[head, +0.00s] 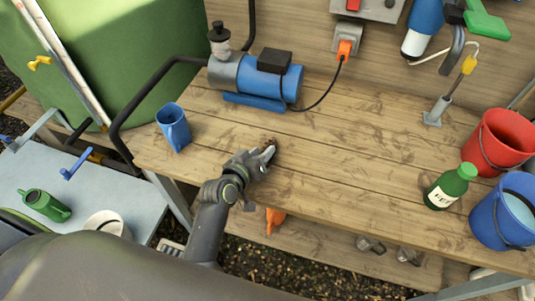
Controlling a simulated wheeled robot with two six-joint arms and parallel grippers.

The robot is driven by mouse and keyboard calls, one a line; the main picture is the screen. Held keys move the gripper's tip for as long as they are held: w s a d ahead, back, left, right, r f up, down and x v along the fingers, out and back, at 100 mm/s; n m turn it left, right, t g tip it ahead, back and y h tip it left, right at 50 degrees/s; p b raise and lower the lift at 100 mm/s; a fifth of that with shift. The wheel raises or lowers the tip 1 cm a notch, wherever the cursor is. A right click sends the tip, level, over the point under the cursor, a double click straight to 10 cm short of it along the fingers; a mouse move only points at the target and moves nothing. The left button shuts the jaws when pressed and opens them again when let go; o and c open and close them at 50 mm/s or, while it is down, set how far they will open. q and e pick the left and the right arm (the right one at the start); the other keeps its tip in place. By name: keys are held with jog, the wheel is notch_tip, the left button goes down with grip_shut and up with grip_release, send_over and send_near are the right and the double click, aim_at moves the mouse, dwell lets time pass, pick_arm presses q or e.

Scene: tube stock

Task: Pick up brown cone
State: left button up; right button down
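A small brown thing, likely the brown cone (268,141), shows at the tip of my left gripper on the wooden bench; the gripper hides much of it. My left gripper (263,154) is low over the middle of the bench, its fingers pointing away from me and to the right. The fingers are small and overlap in this view, so I cannot tell whether they are open or shut, or whether they touch the brown thing. My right gripper is not in view.
A blue jug (173,127) stands left of the gripper, and a blue pump (262,78) stands behind it. A green bottle (452,186), red bucket (485,150) and blue bucket (486,222) stand at the right. The bench middle is largely clear.

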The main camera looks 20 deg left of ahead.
pick_arm(q)
jog(key=shift+x, duration=0.9)
jog(key=shift+s, duration=0.1)
jog(key=c, duration=0.7)
notch_tip(320, 180, up, 10)
jog(key=shift+r+p, duration=0.1)
jog(key=shift+p, duration=0.2)
notch_tip(320, 180, up, 12)
jog(key=y, duration=0.1)
send_over(263, 150)
jog(key=a, duration=0.2)
notch_tip(263, 150, up, 7)
jog(key=s+a+n+y, duration=0.2)
jog(key=shift+a+r+n, duration=0.2)
jog(key=shift+a+n, duration=0.15)
jog(key=shift+n, duration=0.05)
